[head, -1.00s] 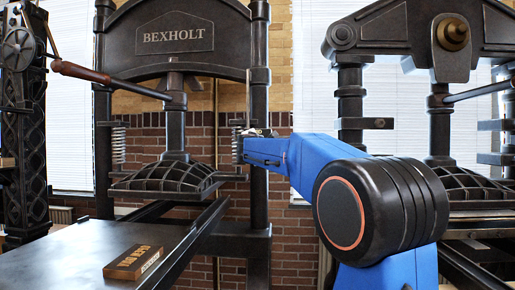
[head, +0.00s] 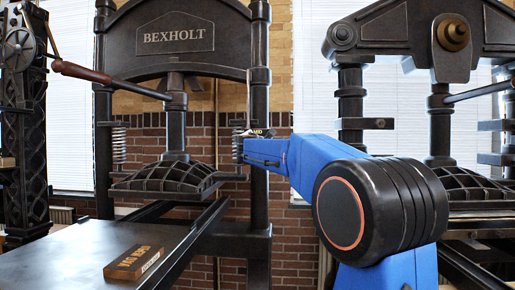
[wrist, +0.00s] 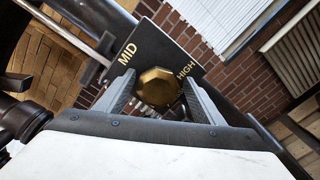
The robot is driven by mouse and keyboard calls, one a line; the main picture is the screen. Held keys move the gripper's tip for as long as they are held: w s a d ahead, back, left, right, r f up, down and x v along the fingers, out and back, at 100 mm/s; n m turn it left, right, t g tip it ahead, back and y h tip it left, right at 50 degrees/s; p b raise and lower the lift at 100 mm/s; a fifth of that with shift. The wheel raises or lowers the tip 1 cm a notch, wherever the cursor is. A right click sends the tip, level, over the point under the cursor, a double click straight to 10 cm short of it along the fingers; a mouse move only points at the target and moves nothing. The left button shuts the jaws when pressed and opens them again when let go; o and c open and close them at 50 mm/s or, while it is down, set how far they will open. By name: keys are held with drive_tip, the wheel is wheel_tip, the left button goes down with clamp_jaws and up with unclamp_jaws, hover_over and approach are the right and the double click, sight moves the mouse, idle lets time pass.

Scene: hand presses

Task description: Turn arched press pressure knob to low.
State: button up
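The arched press (head: 178,40) is the black one with BEXHOLT on its arch, left of centre in the head view. Its brass many-sided pressure knob (wrist: 156,87) is in the middle of the wrist view, in front of a dark dial plate (wrist: 170,45) lettered MID at upper left and HIGH at right. No LOW mark shows. My gripper (wrist: 160,80) has one finger on each side of the knob, very near it. I cannot tell whether the fingers touch it. No pointer mark shows on the knob. In the head view my blue arm hides the knob and fingers.
The press's coil spring (head: 238,148) and right post (head: 260,190) stand close by my gripper. A second press (head: 440,100) is at right, partly behind my arm. A table (head: 70,250) at lower left carries a small lettered wooden block (head: 134,262).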

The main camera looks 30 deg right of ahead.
drive_tip(key=shift+r, duration=0.1)
drive_tip(key=shift+s+a+r, duration=0.1)
drive_tip(key=shift+s+a, duration=0.15)
drive_tip(key=shift+s, duration=0.15)
drive_tip(key=v, duration=1.6)
drive_tip(key=shift+s+a, duration=0.15)
drive_tip(key=shift+s, duration=0.05)
